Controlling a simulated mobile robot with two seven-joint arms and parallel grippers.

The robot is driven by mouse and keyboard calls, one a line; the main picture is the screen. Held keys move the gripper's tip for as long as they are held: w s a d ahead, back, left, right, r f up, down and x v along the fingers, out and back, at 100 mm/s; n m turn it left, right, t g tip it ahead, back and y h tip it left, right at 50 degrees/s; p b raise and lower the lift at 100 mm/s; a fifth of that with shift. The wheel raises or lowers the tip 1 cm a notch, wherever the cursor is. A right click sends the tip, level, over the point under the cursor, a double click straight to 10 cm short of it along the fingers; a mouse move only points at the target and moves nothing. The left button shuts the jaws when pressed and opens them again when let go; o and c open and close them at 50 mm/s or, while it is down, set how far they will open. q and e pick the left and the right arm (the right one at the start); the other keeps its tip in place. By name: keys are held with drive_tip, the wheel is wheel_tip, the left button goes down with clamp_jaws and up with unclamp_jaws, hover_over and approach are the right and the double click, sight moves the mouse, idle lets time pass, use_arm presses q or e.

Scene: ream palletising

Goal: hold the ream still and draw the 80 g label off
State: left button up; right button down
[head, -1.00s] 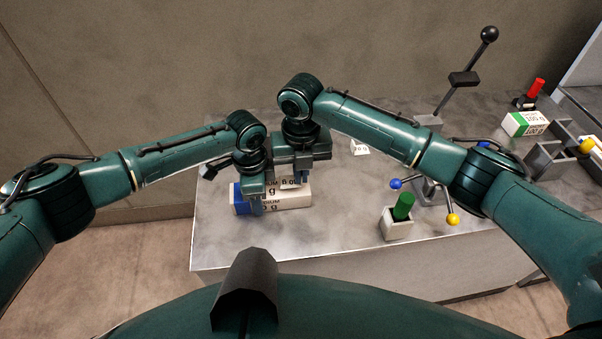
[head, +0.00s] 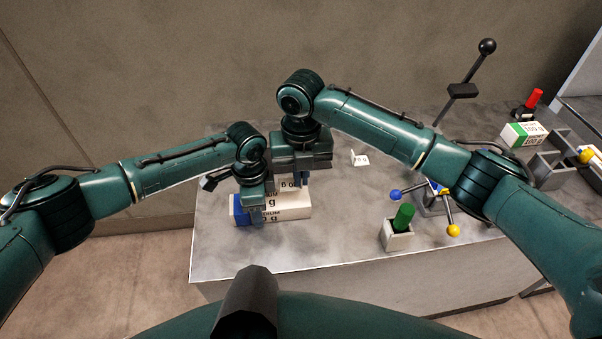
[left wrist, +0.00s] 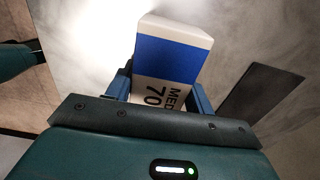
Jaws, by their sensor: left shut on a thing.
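The ream (head: 290,210) is a white block with a blue end band, marked MEDIUM 70 g. It lies near the front left of the table, and its blue-banded end also shows in the left wrist view (left wrist: 168,62). My left gripper (head: 255,207) is shut on the ream, with a finger on each side of it. A small white label (head: 289,185), seemingly reading 80 g, shows just behind the ream's upper edge. My right gripper (head: 296,178) is over this label; its fingers are partly hidden, and I cannot tell whether they grip it.
Another small white tag (head: 360,159) stands on the table (head: 310,247). A grey holder with a green cylinder (head: 403,217) and a ball-ended handle (head: 446,203) are to the right.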

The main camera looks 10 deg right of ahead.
drive_tip(key=shift+r, duration=1.5)
use_arm(q)
drive_tip(key=o, duration=1.2)
drive_tip(key=shift+c, duration=0.2)
